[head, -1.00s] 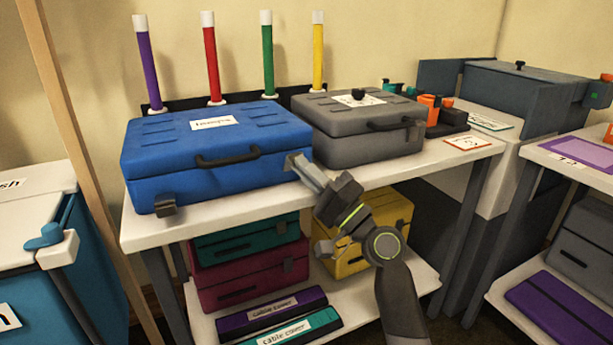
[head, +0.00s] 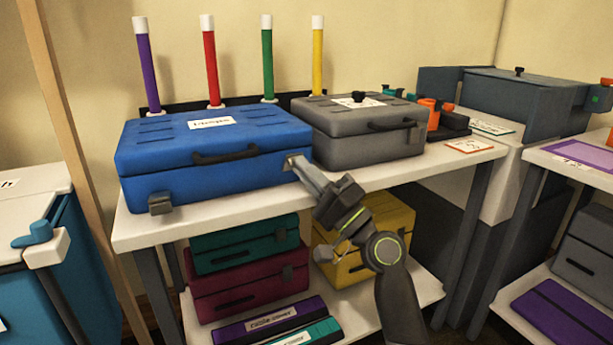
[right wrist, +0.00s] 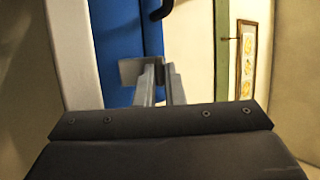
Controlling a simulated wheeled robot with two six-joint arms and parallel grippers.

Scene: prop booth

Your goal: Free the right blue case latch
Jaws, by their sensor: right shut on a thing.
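The blue case (head: 215,160) lies closed on the white table, its black handle facing me. Its left latch (head: 160,204) is a grey tab on the front near the left corner. Its right latch (head: 290,162) is at the right front corner, mostly covered by my right gripper (head: 297,164). In the right wrist view the grey plate of the right latch (right wrist: 129,71) shows against the blue case (right wrist: 118,35), and the fingers of my right gripper (right wrist: 160,76) are shut on it. Whether the latch is fastened I cannot tell. My left gripper is out of view.
A grey case (head: 350,140) stands close to the right of the blue case. Coloured tubes stand behind both. The white table (head: 225,218) has a narrow free strip in front. Several cases sit on the shelf below.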

